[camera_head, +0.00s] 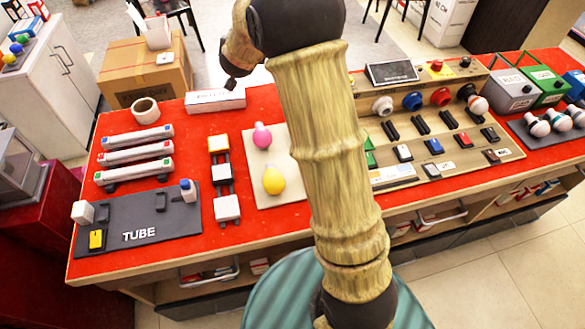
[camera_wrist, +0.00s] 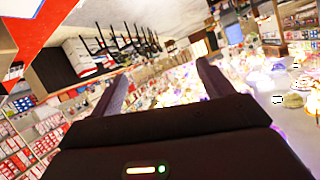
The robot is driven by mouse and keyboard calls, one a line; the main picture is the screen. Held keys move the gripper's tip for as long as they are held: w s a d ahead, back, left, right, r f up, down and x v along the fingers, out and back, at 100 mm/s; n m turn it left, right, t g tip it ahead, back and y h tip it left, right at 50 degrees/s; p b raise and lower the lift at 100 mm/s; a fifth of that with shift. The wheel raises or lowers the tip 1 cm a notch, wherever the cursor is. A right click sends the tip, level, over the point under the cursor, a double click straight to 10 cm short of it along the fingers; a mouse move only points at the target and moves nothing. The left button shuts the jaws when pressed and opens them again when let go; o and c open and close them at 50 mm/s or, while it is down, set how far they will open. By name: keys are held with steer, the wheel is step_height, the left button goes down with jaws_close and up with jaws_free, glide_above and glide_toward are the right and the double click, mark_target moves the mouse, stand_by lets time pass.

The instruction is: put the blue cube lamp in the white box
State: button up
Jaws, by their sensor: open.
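My gripper (camera_wrist: 160,80) is open and empty in the wrist view, its two fingers wide apart. It points across the room, away from the table top. In the head view my arm rises through the middle and the fingers do not show clearly. A long white box (camera_head: 215,100) lies at the table's back edge, left of my arm. No blue cube lamp can be made out for certain. A small white piece with a blue top (camera_head: 188,190) stands on the grey TUBE board.
The red table (camera_head: 120,262) also carries several tube lamps (camera_head: 136,154), a tape roll (camera_head: 145,110), a board with pink and yellow bulbs (camera_head: 294,190) and a switch panel (camera_head: 510,152). Grey and green cases (camera_head: 514,90) stand at right. A cardboard box (camera_head: 135,72) is behind the table.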

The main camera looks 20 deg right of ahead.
steer(key=s+f+n+g+y, duration=0.1)
steer(key=s+f+n+g, duration=0.1)
steer(key=s, duration=1)
steer(key=s+f+n+g+y, duration=0.1)
steer(key=s+f+g, duration=0.3)
steer(key=s, duration=0.8)
steer(key=s+f+n+g+y, duration=0.2)
steer(key=s+f+n+g, duration=0.1)
steer(key=s, duration=0.9)
steer(key=shift+s+a+f+g, duration=0.2)
steer(key=shift+f+g, duration=0.35)
steer(key=shift+g, duration=0.05)
